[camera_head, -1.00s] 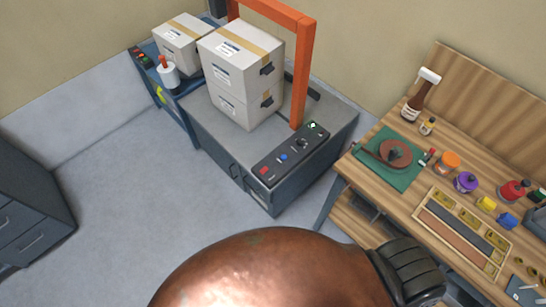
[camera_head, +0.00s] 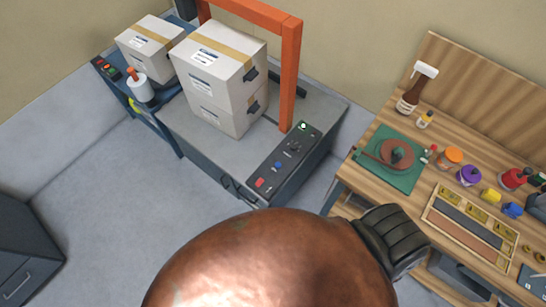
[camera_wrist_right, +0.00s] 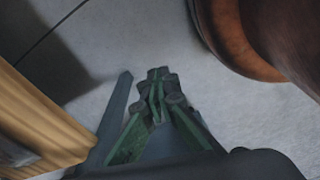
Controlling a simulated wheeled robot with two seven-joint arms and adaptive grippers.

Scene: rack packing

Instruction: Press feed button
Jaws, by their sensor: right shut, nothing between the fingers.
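The control panel (camera_head: 270,172) is a dark strip along the front right edge of the grey strapping machine (camera_head: 185,129). It carries a red button (camera_head: 260,183), a blue button (camera_head: 278,165), a black knob (camera_head: 294,146) and a green-lit button (camera_head: 303,126). Which one is the feed button cannot be read. My right gripper (camera_wrist_right: 158,78) shows in the right wrist view, shut and empty, with grey floor behind it and no panel in that view. It does not show in the head view. My left gripper is not in view.
Two stacked cartons (camera_head: 217,77) stand on the machine by its orange arch (camera_head: 291,75). Another carton (camera_head: 150,43) is on the blue side table (camera_head: 160,112). A wooden workbench (camera_head: 350,181) with tools is at right. A grey cabinet (camera_head: 25,250) is lower left; floor between is clear.

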